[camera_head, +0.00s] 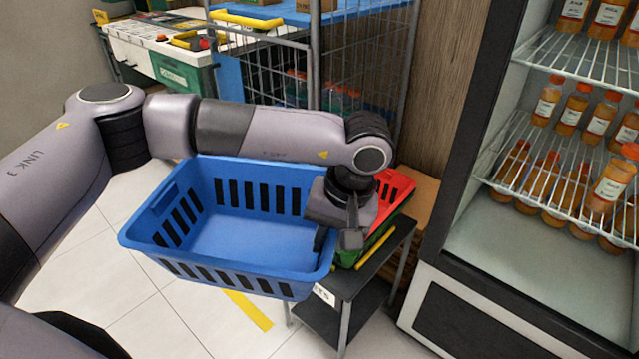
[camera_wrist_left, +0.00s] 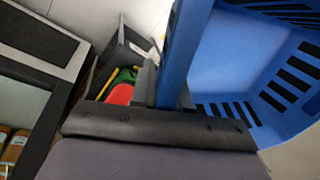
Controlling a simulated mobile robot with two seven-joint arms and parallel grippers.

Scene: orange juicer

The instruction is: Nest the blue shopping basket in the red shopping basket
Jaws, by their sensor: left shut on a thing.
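The blue shopping basket (camera_head: 245,235) hangs in the middle of the head view, empty and roughly upright, above the floor. My left gripper (camera_head: 335,235) is shut on its right-hand rim. The left wrist view also shows the blue basket (camera_wrist_left: 230,65), with its rim between the fingers of the left gripper (camera_wrist_left: 170,95). The red shopping basket (camera_head: 393,188) is behind and right of my gripper, above a green basket (camera_head: 378,240) on a small dark stand. The gripper and the blue basket hide much of it. A bit of red (camera_wrist_left: 120,95) shows in the left wrist view. My right gripper is out of view.
The dark stand (camera_head: 345,285) has metal legs and a lower shelf. An open fridge with several orange bottles (camera_head: 570,105) stands on the right. A wire cage trolley (camera_head: 320,65) and a counter (camera_head: 160,45) are behind. Tiled floor (camera_head: 150,320) is clear at the front left.

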